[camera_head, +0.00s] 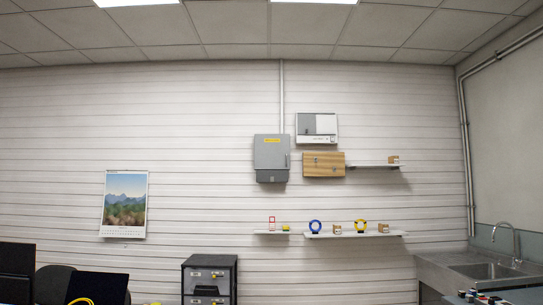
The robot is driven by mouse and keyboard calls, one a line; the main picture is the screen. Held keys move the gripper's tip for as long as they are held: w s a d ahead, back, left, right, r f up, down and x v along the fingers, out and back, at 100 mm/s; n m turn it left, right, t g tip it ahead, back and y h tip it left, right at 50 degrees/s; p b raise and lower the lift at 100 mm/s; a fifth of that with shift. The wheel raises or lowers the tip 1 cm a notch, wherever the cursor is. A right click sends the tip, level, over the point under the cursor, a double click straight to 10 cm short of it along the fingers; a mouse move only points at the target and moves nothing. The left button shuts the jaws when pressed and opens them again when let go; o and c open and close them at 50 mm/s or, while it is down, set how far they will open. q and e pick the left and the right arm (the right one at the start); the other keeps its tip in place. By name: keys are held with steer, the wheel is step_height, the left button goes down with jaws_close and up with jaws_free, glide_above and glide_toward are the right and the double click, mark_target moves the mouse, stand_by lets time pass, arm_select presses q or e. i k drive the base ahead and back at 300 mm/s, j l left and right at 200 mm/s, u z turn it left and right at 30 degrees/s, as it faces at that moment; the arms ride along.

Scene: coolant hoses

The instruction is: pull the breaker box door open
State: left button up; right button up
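The grey breaker box (271,153) hangs on the white slatted wall, a little right of the middle of the head view. Its front door looks shut. A yellow label (271,140) is near the top of the door, and what looks like a small handle (286,160) is at its right side. A conduit (282,95) runs along the wall from the ceiling down to the box. Neither of my grippers is in view, so nothing shows of what they hold or touch.
A white-and-grey unit (317,126) and a wooden board (323,164) hang right of the box. Wall shelves (355,235) hold small items. A drawer cabinet (209,277) stands below left, dark chairs or screens (97,288) lower left, a sink counter (480,268) at right.

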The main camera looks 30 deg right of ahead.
mark_target(272, 152)
steer(key=i+l+z, duration=0.35)
steer(key=i, duration=0.2)
steer(key=i+l+z, duration=0.4)
steer(key=i, duration=0.2)
steer(key=i+z, duration=0.35)
steer(key=i, duration=3)
steer(key=i+l+u, duration=0.25)
steer(key=i, duration=0.3)
steer(key=i+l+u, duration=0.2)
steer(key=i, duration=0.35)
steer(key=i+l+u, duration=0.25)
steer(key=i, duration=0.55)
